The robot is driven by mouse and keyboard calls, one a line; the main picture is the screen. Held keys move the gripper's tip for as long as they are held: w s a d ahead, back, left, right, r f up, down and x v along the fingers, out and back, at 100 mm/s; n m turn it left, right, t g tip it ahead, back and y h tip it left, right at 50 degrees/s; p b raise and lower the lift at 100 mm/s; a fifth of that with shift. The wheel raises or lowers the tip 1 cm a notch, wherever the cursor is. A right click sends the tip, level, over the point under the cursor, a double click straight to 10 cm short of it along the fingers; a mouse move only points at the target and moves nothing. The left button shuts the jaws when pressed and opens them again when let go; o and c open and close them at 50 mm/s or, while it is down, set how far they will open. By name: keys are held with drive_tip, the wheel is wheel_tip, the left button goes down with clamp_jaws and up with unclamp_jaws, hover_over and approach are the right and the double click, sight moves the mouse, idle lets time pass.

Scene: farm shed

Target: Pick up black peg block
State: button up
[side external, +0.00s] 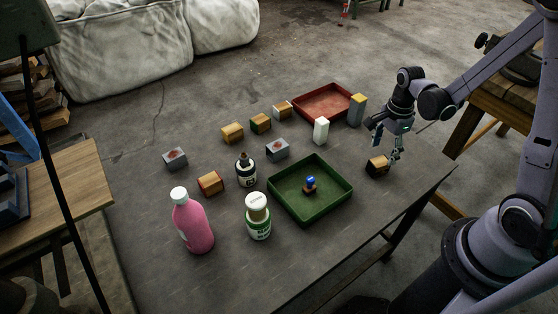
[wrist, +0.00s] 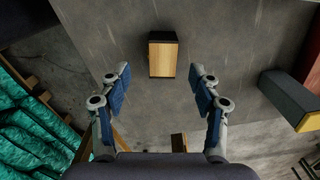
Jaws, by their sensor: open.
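The black peg block (side external: 377,166) is a small wooden block with black ends, lying on the dark table near its right edge. In the wrist view it shows as a light wood face with a dark band (wrist: 163,58), upper middle. My gripper (side external: 385,144) is just above and beside it, fingers pointing down. In the wrist view my gripper (wrist: 160,76) is open, with a finger to either side of the block's line. The block appears beyond the fingertips and apart from them. Nothing is between the fingers.
A grey block with a yellow end (side external: 357,109), a white block (side external: 321,131) and a red tray (side external: 350,103) stand behind. A green tray (side external: 285,214) is left of the block. Several other blocks and a pink bottle (side external: 192,225) lie further left. The table's edge is close on the right.

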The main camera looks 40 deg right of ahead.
sight(380, 161)
drive_tip(key=shift+w+d+f, duration=0.1)
drive_tip(key=shift+d+f, duration=0.1)
drive_tip(key=shift+f, duration=0.8)
drive_tip(key=shift+w+d+f, duration=0.1)
drive_tip(key=shift+d+f, duration=0.05)
drive_tip(key=shift+f, duration=0.8)
drive_tip(key=shift+s+f, duration=0.1)
drive_tip(key=shift+f, duration=0.55)
drive_tip(key=c, duration=1.3)
